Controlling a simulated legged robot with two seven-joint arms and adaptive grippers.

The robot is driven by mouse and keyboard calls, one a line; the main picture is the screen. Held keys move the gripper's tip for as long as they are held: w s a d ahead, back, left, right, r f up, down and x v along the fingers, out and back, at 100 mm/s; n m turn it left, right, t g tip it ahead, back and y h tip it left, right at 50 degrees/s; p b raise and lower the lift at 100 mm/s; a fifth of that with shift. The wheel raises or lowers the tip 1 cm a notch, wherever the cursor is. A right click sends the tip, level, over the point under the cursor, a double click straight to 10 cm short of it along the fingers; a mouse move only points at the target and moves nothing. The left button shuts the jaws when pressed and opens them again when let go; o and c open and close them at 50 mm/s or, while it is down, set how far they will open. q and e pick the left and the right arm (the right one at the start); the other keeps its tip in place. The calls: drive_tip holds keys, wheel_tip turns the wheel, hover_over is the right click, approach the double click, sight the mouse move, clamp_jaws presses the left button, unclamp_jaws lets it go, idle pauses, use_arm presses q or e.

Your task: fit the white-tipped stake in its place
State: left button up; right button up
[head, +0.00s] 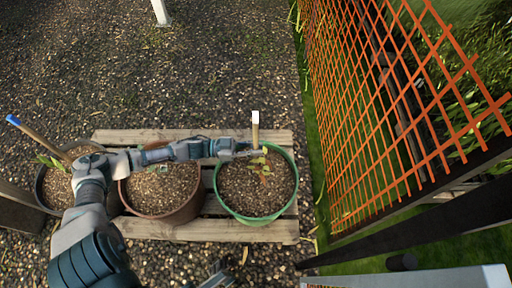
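The white-tipped stake (255,130) stands about upright at the back edge of the green pot (256,220). Its white tip points up, and its lower end is hidden behind my gripper and leaves. My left gripper (251,153) reaches in from the left over the middle pot. Its fingers close around the stake below the white part. I cannot tell whether the stake's foot is in the soil. The green pot holds soil and a small leafy plant (264,171). A grey part at the bottom edge (220,278) looks like my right gripper, mostly cut off.
A blue-tipped stake (38,133) leans in the dark pot. An orange mesh fence (372,112) bounds the right side. Gravel behind is open.

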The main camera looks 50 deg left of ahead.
use_arm(q)
drive_tip(key=o, duration=0.5)
drive_tip(key=v, duration=1.2)
drive_tip(key=shift+w+f, duration=0.1)
drive_tip(key=shift+a, duration=0.1)
